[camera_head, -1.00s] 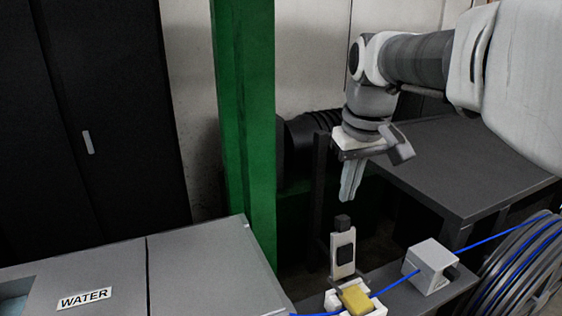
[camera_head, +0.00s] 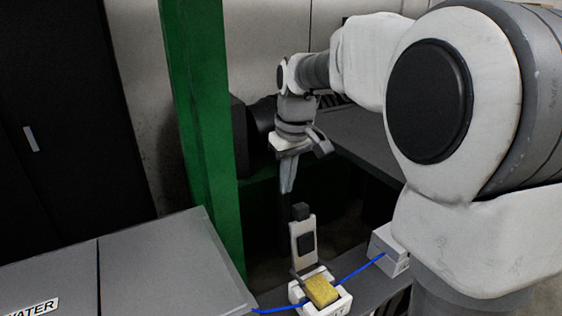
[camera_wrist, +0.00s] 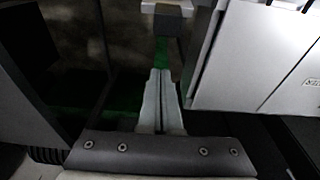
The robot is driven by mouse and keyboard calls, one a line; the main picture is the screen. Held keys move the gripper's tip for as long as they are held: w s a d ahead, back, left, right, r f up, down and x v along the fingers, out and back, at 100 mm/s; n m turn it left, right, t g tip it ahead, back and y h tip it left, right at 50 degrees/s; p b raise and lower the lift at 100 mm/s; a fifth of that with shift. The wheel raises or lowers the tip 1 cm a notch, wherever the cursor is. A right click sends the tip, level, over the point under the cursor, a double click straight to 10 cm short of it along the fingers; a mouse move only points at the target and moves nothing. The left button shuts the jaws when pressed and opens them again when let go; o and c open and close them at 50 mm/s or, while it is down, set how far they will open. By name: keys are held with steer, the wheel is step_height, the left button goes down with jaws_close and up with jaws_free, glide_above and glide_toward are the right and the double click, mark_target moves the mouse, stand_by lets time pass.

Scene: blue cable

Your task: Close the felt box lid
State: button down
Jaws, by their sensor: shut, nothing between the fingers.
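The felt box (camera_head: 340,306) is a small white box at the bottom of the head view, with a yellow felt block (camera_head: 321,290) in it. Its lid (camera_head: 303,243) stands up open behind the felt, white with a dark pad and a black block (camera_head: 300,211) at its top end. My gripper (camera_head: 287,190) points down, shut and empty, just above and slightly left of that black block, with a gap between them. In the wrist view, my gripper's two fingers (camera_wrist: 160,72) lie together below the black block (camera_wrist: 166,22), which shows at the top.
A blue cable (camera_head: 360,268) runs through the felt box to a white block (camera_head: 388,250) at its right. A grey counter (camera_head: 150,265) with a WATER label lies at the left. A green post (camera_head: 203,130) stands behind it. A dark table (camera_head: 365,140) is behind my arm.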

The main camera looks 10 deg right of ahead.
steer(key=shift+s+d+f+p, duration=0.1)
steer(key=shift+s+d+f, duration=0.15)
steer(key=shift+s, duration=0.3)
steer(key=shift+s+d+f+p, duration=0.1)
steer(key=shift+s+f, duration=0.3)
steer(key=shift+s, duration=0.2)
steer(key=shift+s+d+f+p, duration=0.1)
steer(key=shift+s+d+f, duration=0.15)
steer(key=shift+s, duration=0.3)
steer(key=shift+f+b, duration=0.1)
steer(key=shift+b, duration=0.2)
